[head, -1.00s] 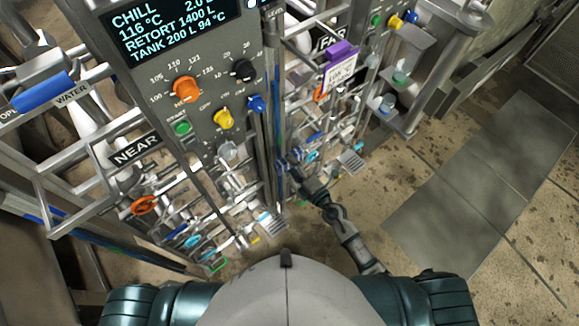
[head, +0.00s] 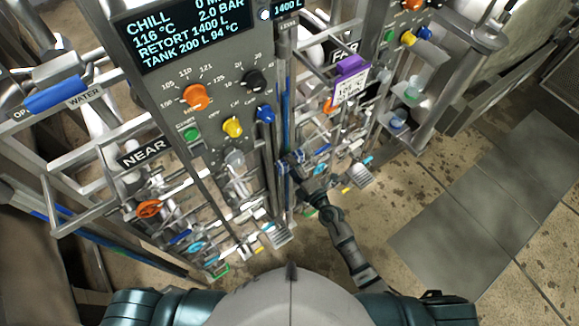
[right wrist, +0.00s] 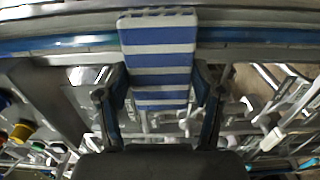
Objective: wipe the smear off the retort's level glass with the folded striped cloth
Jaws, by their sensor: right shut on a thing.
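The folded cloth (right wrist: 158,62) has blue and white stripes and shows in the right wrist view. My right gripper (right wrist: 160,88) is shut on it, one finger on each side. The cloth's far end lies over the level glass (right wrist: 65,45), a long blue strip running across that view; I cannot tell how firmly they touch. In the head view the level glass (head: 286,118) is a narrow upright blue strip right of the control panel. My right gripper (head: 289,164) is at its lower part. The smear cannot be made out. My left gripper is not in view.
The control panel (head: 205,100) with coloured knobs stands left of the glass. A purple-topped tag (head: 350,80) hangs to the right. Pipes and valves, including an orange handwheel (head: 148,209), crowd the lower left. The floor (head: 450,235) at right is clear.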

